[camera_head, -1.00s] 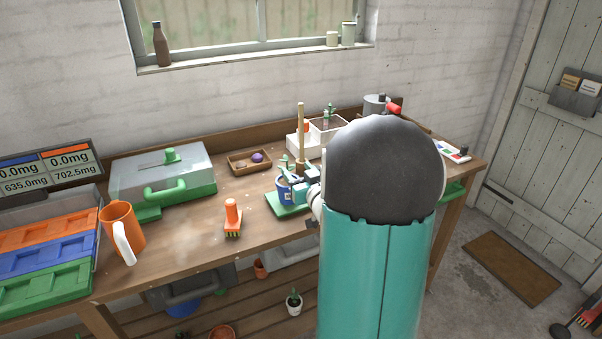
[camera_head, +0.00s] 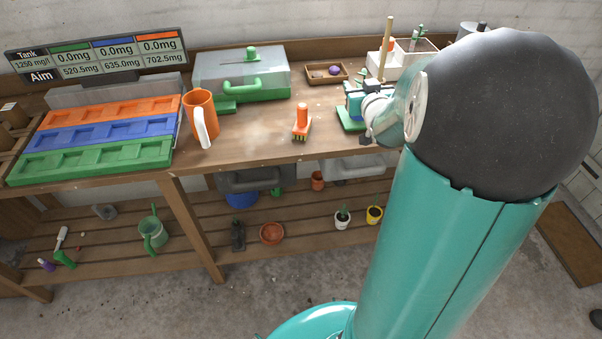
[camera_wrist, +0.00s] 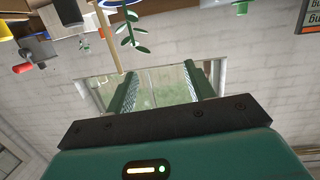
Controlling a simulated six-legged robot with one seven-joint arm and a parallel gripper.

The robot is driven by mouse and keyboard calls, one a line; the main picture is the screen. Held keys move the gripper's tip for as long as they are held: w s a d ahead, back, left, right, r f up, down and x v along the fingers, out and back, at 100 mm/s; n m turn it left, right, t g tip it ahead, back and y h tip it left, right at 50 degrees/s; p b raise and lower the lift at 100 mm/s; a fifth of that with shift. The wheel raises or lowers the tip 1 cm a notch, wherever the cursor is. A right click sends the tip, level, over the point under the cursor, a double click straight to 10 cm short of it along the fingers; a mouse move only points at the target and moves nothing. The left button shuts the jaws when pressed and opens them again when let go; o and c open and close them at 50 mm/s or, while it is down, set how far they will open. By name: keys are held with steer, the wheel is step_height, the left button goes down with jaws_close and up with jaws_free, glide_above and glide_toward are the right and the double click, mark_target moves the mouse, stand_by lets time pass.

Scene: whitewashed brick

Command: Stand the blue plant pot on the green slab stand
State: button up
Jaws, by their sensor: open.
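The blue plant pot (camera_head: 354,108) shows only as a small patch in the head view, mostly hidden by my gripper. It appears to stand on the green slab stand (camera_head: 347,124) on the bench. My gripper (camera_head: 363,100) is just to the right of the pot, very close to it; I cannot tell whether they touch. In the wrist view my gripper (camera_wrist: 158,88) has its fingers apart, with only the wall and window between them. A leafy stem (camera_wrist: 131,28) hangs upside down beyond the fingers there; the pot is not clearly seen in that view.
A wooden stick (camera_head: 387,48) rises behind the gripper near a white planter box (camera_head: 383,66). An orange brush (camera_head: 302,122), orange mug (camera_head: 200,115) and green-based case (camera_head: 240,75) stand to the left. Bare bench top lies around the brush.

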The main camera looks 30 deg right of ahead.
steer(key=s+a+n+g+y, duration=0.1)
steer(key=s+a+g, duration=0.3)
steer(key=s+a, duration=0.7)
steer(key=s+a+r+n+g+y, duration=0.1)
steer(key=s+a+g+y, duration=0.3)
steer(key=s+a, duration=0.7)
steer(key=a+n+g, duration=0.1)
steer(key=a, duration=0.7)
steer(key=shift+s+r+g+y, duration=0.15)
steer(key=shift+s+g+y, duration=0.1)
steer(key=shift+g+y, duration=0.05)
